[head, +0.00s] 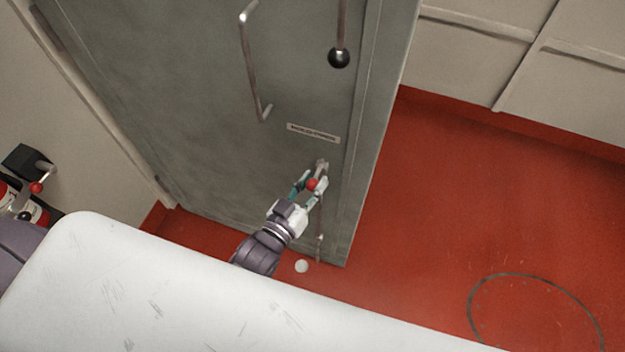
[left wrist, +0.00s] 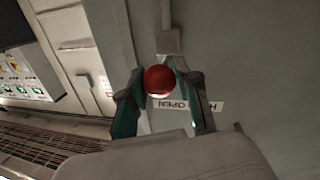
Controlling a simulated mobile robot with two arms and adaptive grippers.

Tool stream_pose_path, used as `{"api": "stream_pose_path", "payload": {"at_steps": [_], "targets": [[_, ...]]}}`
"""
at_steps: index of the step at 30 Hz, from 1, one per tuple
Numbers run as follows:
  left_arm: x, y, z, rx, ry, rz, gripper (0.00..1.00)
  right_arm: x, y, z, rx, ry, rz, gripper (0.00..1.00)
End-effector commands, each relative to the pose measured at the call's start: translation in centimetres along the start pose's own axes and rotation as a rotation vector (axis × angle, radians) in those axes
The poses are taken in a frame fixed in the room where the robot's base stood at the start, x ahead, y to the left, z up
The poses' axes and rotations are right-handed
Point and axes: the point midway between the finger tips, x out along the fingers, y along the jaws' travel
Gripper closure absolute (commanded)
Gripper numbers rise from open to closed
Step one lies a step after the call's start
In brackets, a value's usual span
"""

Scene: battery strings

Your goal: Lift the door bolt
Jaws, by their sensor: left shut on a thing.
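The door bolt is a thin vertical rod low on the grey door (head: 190,110), near its right edge. Its red ball knob (head: 312,184) sits between the fingers of my left gripper (head: 313,186). The red knob also fills the space between the fingertips in the left wrist view (left wrist: 159,80). My left gripper is shut on this knob. A grey fitting of the bolt (left wrist: 168,42) shows just beyond it. The rod runs down below the gripper to near the door's bottom edge. My right gripper is not in view.
A long handle (head: 250,65) and a black ball knob on a rod (head: 339,57) are higher on the door. A label (head: 314,132) sits above the bolt. Red floor (head: 450,200) is open to the right. My white body covers the bottom left.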

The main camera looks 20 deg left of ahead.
Motion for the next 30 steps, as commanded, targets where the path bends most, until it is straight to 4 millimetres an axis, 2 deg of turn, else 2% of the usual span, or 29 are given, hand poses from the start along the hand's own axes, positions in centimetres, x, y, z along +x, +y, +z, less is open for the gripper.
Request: {"api": "stream_pose_path", "payload": {"at_steps": [1,4,14,15,19,30], "targets": [[0.3,0.5,-2.7,0.001,0.029,0.006,1.0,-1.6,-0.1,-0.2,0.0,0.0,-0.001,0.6],[0.3,0.7,-4.2,0.001,0.034,0.007,1.0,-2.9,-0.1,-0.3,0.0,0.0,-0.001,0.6],[0.4,0.7,-4.2,0.002,0.037,0.007,1.0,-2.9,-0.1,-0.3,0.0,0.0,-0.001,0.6],[0.4,0.7,-4.2,0.002,0.037,0.007,0.65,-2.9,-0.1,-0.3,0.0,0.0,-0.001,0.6],[0.3,0.7,-4.1,0.002,0.033,0.006,0.44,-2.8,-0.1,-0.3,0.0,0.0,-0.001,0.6],[-0.2,0.7,-3.7,0.002,0.023,0.004,0.43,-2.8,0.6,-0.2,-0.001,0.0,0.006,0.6]]}}
